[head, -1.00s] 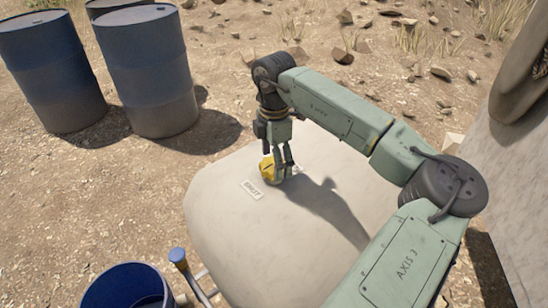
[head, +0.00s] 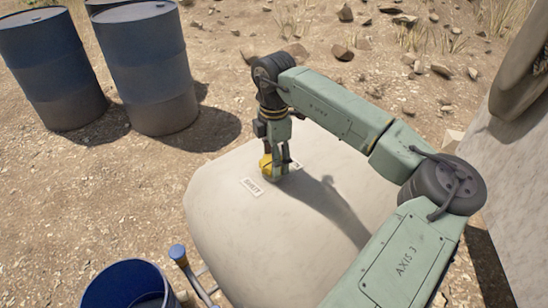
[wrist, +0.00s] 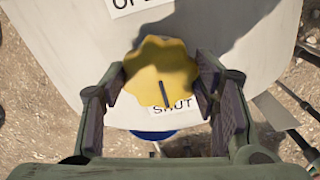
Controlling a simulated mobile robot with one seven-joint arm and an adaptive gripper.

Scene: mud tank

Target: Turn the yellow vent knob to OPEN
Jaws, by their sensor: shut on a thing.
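The yellow vent knob (wrist: 158,62) has a scalloped rim and a dark pointer line. In the wrist view the line points down toward the SHUT label (wrist: 182,110), which the knob partly covers. A cropped label starting "OP" (wrist: 130,5) lies at the far side of the knob. My gripper (wrist: 164,76) has one finger on each side of the knob and is shut on it. In the head view the knob (head: 266,167) shows beside my gripper fingers (head: 277,160), with the SHUT label (head: 251,187) at its lower left.
The knob sits on a pale rounded tank top (head: 235,235). Blue drums (head: 150,75) stand on the dirt at upper left. A blue open container (head: 120,270) and a blue-capped pipe (head: 178,254) are at lower left. A pale wall stands at right.

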